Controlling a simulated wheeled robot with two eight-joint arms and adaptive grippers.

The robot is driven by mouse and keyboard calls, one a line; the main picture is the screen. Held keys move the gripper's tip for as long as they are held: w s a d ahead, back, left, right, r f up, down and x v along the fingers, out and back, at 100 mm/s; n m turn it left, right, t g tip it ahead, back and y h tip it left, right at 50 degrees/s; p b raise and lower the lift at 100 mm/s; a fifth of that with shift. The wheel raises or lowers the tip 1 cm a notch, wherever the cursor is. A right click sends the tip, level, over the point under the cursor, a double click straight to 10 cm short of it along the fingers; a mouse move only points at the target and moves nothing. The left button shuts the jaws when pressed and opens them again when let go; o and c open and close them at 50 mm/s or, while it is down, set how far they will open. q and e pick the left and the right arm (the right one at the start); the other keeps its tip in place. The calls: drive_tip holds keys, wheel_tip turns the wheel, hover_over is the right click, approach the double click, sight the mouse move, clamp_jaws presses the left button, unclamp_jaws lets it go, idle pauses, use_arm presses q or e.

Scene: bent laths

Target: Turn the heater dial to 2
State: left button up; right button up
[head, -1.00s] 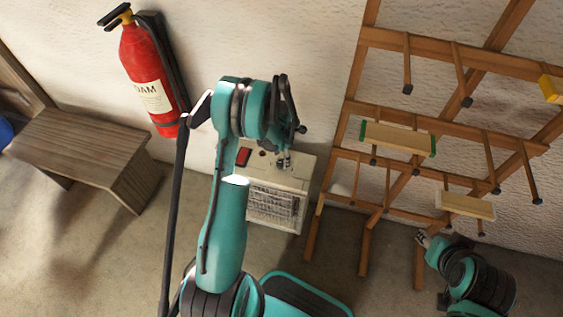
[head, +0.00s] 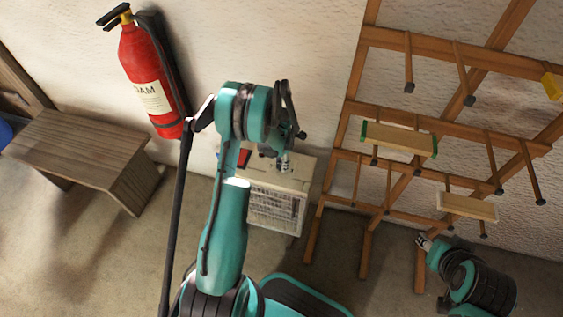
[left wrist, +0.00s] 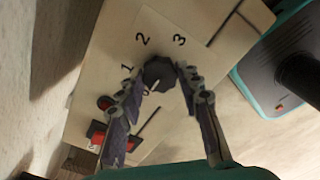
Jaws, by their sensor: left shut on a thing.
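The heater (head: 285,184) is a cream box with a front grille, standing on the floor by the wall. Its dark dial (left wrist: 158,73) shows in the left wrist view, on the top panel with the printed numbers 1, 2 and 3 around it. My left gripper (left wrist: 161,74) is shut on the dial, one finger on each side. In the head view my left gripper (head: 284,163) is over the heater top and hides the dial. I cannot tell for sure where the dial points. My right gripper (head: 424,241) is at the lower right, away from the heater; its jaws are too small to read.
A red switch (left wrist: 97,134) sits on the heater panel near the 1. A wooden rack (head: 365,220) with pegs and blocks stands right of the heater. Floor between bench and heater is clear.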

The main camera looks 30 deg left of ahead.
use_arm(q)
drive_tip(key=shift+m, duration=0.4)
drive_tip(key=m, duration=0.6)
drive_tip(key=shift+m, duration=0.3)
drive_tip(key=m, duration=0.3)
drive_tip(key=shift+m, duration=0.3)
drive_tip(key=m, duration=0.3)
drive_tip(key=shift+m, duration=0.3)
drive_tip(key=m, duration=0.4)
drive_tip(key=shift+m, duration=2.5)
